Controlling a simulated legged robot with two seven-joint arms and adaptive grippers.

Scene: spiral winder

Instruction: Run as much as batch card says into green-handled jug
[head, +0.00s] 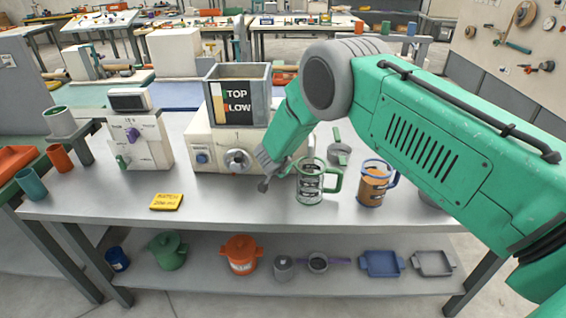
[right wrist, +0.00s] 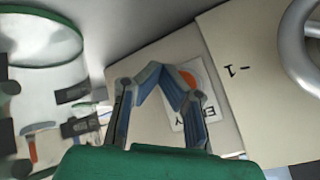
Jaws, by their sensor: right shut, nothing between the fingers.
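The yellow batch card (head: 166,202) lies on the bench at left; it seems to read "BATCH 200 ml", in small blurred print. The green-handled jug (head: 311,182) stands upright right of the machine (head: 225,140), clear with dark markings and no visible fill. Its green rim (right wrist: 40,35) shows in the right wrist view. My left gripper is out of view.
A blue-handled jug (head: 374,185) with orange-brown contents stands right of the green-handled one. A white device (head: 135,140) stands left. The front strip of the bench is clear.

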